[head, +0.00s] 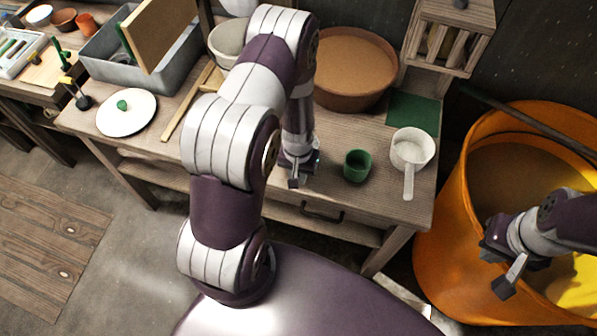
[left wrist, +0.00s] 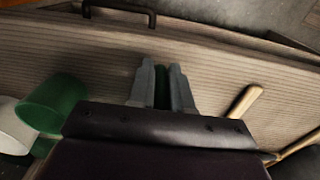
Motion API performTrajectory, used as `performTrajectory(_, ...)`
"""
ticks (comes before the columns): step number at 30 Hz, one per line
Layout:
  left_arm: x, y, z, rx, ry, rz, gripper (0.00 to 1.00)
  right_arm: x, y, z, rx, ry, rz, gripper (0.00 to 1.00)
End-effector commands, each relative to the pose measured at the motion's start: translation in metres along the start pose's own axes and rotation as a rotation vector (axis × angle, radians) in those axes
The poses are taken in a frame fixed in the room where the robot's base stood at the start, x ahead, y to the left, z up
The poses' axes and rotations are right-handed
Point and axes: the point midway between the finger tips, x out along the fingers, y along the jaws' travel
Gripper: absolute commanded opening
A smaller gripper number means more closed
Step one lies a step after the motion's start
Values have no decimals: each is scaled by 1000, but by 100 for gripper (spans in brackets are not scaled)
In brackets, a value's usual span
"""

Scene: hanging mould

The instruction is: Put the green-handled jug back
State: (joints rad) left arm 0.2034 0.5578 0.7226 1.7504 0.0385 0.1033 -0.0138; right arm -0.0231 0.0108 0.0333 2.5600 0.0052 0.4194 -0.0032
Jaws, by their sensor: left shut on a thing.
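My left gripper (head: 294,180) is low over the front of the workbench, partly hidden by its own arm. In the left wrist view its two fingers (left wrist: 162,82) are shut on a narrow green piece (left wrist: 162,90), which looks like the green handle. The jug's body is not visible; my gripper and arm hide that area. A green cup (head: 357,165) stands just right of the left gripper. A white jug (head: 411,148) with a pale handle stands further right. My right gripper (head: 505,268) is open and empty over the orange tub.
A green mat (head: 412,112) lies bare at the bench's back right, below a wooden rack (head: 450,35). A large brown bowl (head: 352,75) stands behind my left arm. The orange tub (head: 450,215) is right of the bench. A white plate (head: 127,112) lies left.

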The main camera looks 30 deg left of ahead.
Motion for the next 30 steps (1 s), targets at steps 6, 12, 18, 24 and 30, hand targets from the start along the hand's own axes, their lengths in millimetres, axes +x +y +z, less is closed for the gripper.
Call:
performTrajectory(6, 4, 0, 0, 0, 0, 0, 35, 3, 0, 0, 0, 0, 0, 0)
performTrajectory(12, 3, 0, 0, 0, 0, 0, 44, 3, 0, 0, 0, 0, 0, 0)
performTrajectory(18, -4, 0, 0, 0, 2, 0, 44, -1, 0, 0, 0, 0, 0, 0)
performTrajectory(24, -44, 0, -2, -1, 7, 0, 44, 5, 0, 1, 0, 0, 0, 0)
performTrajectory(30, -92, 0, -1, -1, 5, 0, 44, 9, 0, 1, 0, 0, 0, 0)
